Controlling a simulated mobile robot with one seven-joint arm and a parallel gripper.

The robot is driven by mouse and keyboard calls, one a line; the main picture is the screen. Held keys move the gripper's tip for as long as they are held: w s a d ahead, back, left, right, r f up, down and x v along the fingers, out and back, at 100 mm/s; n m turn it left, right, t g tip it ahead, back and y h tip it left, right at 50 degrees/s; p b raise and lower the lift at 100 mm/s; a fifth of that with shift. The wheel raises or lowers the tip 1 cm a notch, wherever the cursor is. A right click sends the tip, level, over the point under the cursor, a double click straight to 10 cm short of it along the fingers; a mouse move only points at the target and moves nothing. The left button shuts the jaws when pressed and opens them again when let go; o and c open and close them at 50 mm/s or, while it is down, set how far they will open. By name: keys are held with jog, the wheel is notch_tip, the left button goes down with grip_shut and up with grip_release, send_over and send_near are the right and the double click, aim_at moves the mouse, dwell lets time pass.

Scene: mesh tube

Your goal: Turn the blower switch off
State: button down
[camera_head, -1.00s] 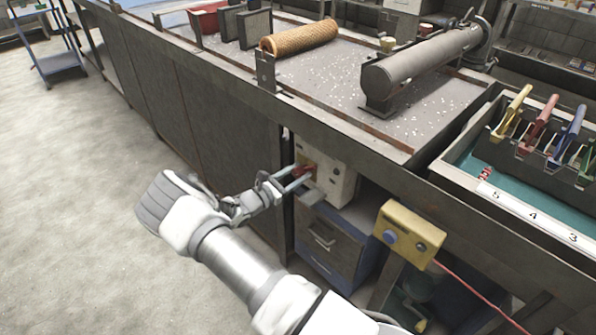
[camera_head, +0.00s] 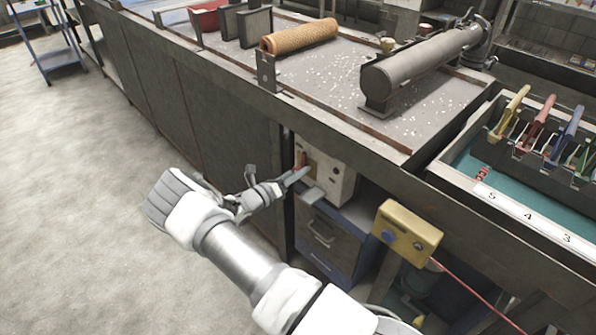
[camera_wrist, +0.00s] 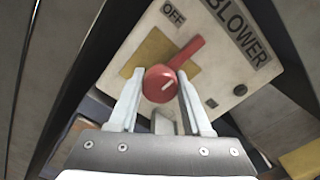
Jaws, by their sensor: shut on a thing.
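The blower switch is a red knob with a lever (camera_wrist: 162,84) on a yellow plate. It sits on the pale blower box (camera_head: 340,182) under the bench edge. In the wrist view the box (camera_wrist: 262,104) reads BLOWER at upper right and OFF at upper left, above the yellow plate. The lever points up and right there, toward the gap between the two labels. My gripper (camera_head: 300,174) is at the front of the box. In the wrist view its fingers (camera_wrist: 160,88) lie on either side of the knob, shut on it. Any other position label is hidden.
A yellow control box (camera_head: 408,232) with a red cable hangs right of the blower box. Drawers (camera_head: 325,238) stand below. The bench top carries a mesh tube (camera_head: 300,37) and a grey cylinder (camera_head: 420,65). Open floor lies left.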

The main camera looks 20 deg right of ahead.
jog(key=shift+n, duration=0.4)
jog(key=shift+c, duration=1.7)
grip_release()
jog(key=shift+a, duration=0.1)
jog(key=p+v, duration=0.1)
jog(key=v, duration=1.6)
jog(key=shift+a+p, duration=0.2)
jog(key=shift+p, duration=0.15)
jog(key=shift+s, duration=0.1)
